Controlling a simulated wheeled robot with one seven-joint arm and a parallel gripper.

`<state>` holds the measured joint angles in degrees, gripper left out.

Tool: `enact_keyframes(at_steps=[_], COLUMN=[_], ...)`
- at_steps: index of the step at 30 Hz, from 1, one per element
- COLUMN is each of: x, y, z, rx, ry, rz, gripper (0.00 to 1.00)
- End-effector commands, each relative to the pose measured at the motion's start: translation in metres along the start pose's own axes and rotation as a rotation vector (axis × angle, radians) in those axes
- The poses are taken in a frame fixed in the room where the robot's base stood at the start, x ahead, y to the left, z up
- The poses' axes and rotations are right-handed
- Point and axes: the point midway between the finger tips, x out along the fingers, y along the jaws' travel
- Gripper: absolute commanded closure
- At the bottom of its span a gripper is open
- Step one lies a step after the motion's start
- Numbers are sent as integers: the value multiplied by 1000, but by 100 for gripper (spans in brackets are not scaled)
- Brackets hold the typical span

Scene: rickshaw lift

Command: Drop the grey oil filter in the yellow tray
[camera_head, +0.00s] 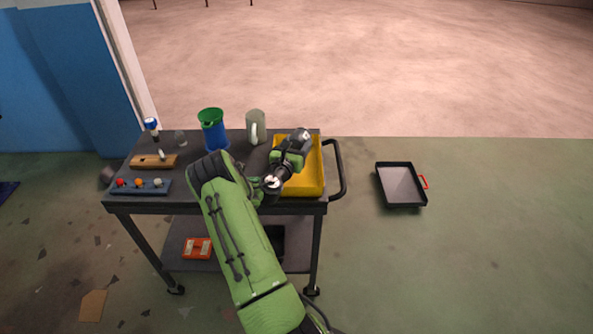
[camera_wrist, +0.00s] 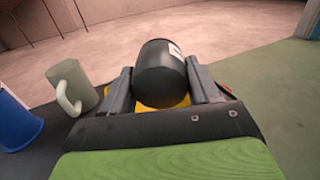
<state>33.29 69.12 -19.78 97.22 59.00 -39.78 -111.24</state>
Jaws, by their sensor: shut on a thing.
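The grey oil filter (camera_wrist: 162,75) is a dark grey cylinder with a pale label, held between both fingers in the wrist view. My gripper (camera_wrist: 160,85) is shut on it. In the head view my gripper (camera_head: 294,147) is over the yellow tray (camera_head: 314,183), and the filter's end (camera_head: 301,135) shows near the tray's far part. The tray sits at the right end of the cart top. My arm hides the tray's left part. In the wrist view a little yellow (camera_wrist: 150,108) shows below the filter. I cannot tell the exact height of the filter above the tray.
A grey-green mug (camera_head: 256,127) and a blue jug with a green top (camera_head: 213,130) stand left of the tray on the dark cart (camera_head: 140,186). The cart's handle (camera_head: 340,170) is at the right. A black pan (camera_head: 400,186) lies on the floor to the right.

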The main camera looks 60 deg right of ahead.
Motion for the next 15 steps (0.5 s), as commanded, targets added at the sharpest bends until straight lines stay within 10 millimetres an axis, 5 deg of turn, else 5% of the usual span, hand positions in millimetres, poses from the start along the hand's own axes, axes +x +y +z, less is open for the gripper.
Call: enact_keyframes(at_steps=[4, 12, 13, 15], x=[0, 0, 0, 0], y=[1, 1, 1, 1], z=[-26, -26, -26, -26], rx=[-1, -1, -1, -1], ry=[-1, -2, -2, -2], rz=[-1, -1, -1, -1], gripper=[81, 81, 37, 27])
